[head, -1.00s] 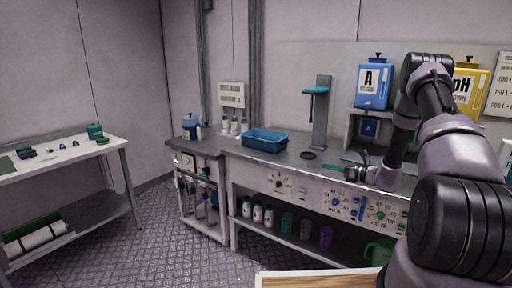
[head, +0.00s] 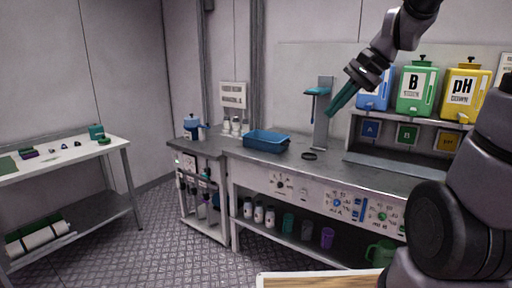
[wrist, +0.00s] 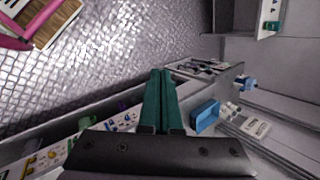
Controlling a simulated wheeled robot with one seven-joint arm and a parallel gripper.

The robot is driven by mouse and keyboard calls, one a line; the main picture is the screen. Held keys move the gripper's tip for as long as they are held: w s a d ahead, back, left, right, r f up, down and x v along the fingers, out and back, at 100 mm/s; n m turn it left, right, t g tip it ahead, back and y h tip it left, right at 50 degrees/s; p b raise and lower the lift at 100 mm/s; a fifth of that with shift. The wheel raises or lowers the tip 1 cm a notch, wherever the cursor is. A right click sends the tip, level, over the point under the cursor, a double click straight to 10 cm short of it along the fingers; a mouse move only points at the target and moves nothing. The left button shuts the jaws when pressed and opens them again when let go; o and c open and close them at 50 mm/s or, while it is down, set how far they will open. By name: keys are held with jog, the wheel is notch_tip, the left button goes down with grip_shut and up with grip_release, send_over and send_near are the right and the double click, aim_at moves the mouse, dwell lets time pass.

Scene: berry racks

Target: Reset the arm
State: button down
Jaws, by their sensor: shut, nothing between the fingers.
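My gripper (head: 338,104) is raised in front of the back wall in the head view, above the grey workbench (head: 330,170). Its teal fingers point down and to the left, close to the upright grey stand (head: 321,125). In the wrist view the gripper (wrist: 161,75) shows two teal fingers lying side by side, shut, with nothing between them. My arm folds up along the right side of the head view and partly covers the containers and shelf.
A blue tray (head: 266,141) and a dark ring (head: 309,156) sit on the bench. Blue, green (head: 415,91) and yellow (head: 464,93) containers stand on the shelf behind. A white side table (head: 60,152) is at left. Open patterned floor (head: 140,240) lies between.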

jog(key=s+d+r+n+t+h, duration=0.2)
jog(key=s, duration=0.3)
jog(key=s+d+r+n+t+h, duration=0.2)
jog(key=s+n, duration=0.1)
jog(key=s, duration=0.2)
jog(key=shift+s+d+r, duration=0.35)
jog(key=shift+s+d, duration=0.05)
jog(key=shift+d, duration=0.1)
dwell(0.7)
